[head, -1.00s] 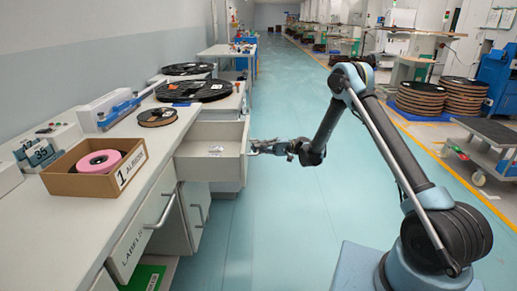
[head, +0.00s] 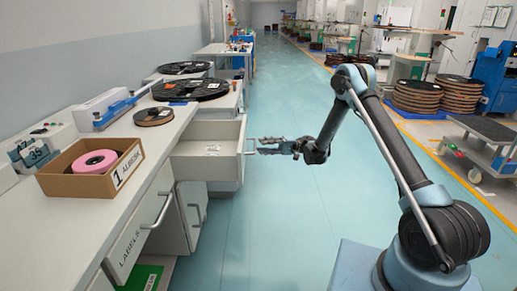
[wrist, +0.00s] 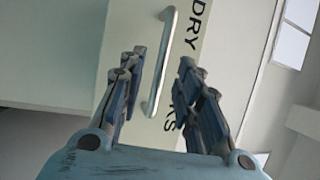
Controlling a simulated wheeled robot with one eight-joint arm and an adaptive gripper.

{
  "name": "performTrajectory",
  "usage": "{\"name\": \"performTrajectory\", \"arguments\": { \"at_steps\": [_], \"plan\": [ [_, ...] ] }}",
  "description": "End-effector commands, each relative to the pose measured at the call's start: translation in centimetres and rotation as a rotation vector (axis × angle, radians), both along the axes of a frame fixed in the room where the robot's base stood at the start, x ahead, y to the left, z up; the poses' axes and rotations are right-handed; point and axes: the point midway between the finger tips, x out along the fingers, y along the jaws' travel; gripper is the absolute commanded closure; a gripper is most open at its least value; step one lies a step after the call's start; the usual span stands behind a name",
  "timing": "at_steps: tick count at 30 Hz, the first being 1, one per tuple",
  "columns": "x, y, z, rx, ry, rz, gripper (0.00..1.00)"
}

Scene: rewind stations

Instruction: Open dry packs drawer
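The dry packs drawer (head: 208,168) stands pulled out from the bench, with a small pale item lying inside. Its front panel carries the letters "DRY" and a partly hidden "KS" in the wrist view (wrist: 190,28). Its metal bar handle (wrist: 161,65) shows between and beyond my fingers there; in the head view the handle (head: 251,142) is on the right side of the drawer front. My gripper (head: 262,147) is open and empty, its fingertips close to the handle. Both spread fingers show in the wrist view (wrist: 160,72); whether they touch the handle I cannot tell.
A labels drawer (head: 135,245) sits shut in the near bench. On the bench top are a cardboard box (head: 90,184) with a pink roll and several black reels (head: 190,90). The aisle floor (head: 290,220) is clear. A cart (head: 485,150) stands at right.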

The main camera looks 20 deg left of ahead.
Motion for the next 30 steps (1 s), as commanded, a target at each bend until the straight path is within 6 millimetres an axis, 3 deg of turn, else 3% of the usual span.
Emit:
{"name": "performTrajectory", "arguments": {
  "at_steps": [6, 12, 30],
  "plan": [
    [3.0, -2.8, -0.8, 0.001, 0.0, -0.001, 0.69],
    [4.5, -4.3, -1.2, 0.0, 0.0, 0.001, 0.69],
    [4.9, -4.8, -1.3, -0.001, 0.0, 0.0, 0.69]
  ]
}}
